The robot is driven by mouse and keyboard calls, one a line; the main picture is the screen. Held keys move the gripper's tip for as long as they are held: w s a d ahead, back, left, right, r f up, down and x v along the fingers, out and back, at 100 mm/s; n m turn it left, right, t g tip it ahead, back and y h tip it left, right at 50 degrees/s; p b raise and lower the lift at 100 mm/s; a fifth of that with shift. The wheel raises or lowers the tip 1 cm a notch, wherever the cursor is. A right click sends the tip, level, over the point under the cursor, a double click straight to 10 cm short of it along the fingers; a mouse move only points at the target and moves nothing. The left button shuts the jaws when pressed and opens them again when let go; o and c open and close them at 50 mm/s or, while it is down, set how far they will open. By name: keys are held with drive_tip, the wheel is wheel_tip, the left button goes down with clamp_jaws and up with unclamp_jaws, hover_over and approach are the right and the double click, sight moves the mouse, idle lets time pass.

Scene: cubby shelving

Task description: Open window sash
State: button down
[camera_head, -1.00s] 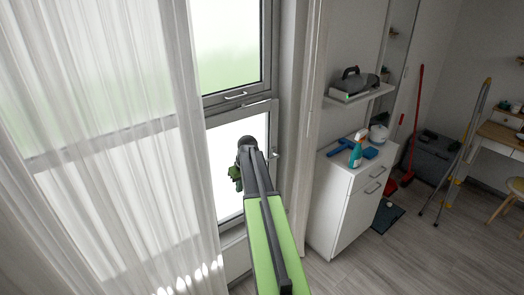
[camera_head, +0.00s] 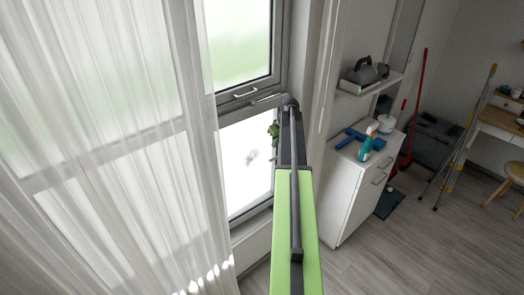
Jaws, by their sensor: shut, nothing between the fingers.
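The window has a grey frame with an upper sash (camera_head: 238,99) and a lower sash (camera_head: 235,206). The upper sash carries a small bar handle (camera_head: 245,91) on its bottom rail. A lighter rail with a small catch (camera_head: 266,99) runs along the top of the lower sash. My gripper (camera_head: 273,130), small and green, shows in front of the lower pane near its upper right edge. It is shut and empty, and I cannot tell whether it touches the sash. My arm hides the right side of the lower sash.
A sheer white curtain (camera_head: 120,170) covers the window's left part. A white cabinet (camera_head: 340,205) with a spray bottle (camera_head: 369,141) and a blue tool (camera_head: 352,137) stands at right, below a wall shelf (camera_head: 372,84). Floor (camera_head: 410,250) at the lower right is clear.

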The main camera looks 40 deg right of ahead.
drive_tip(key=b, duration=1)
approach(270, 154)
drive_tip(key=a+f, duration=0.3)
drive_tip(key=f, duration=0.2)
drive_tip(key=shift+s+p, duration=0.1)
drive_tip(key=shift+p, duration=0.2)
drive_tip(key=shift+a, duration=0.1)
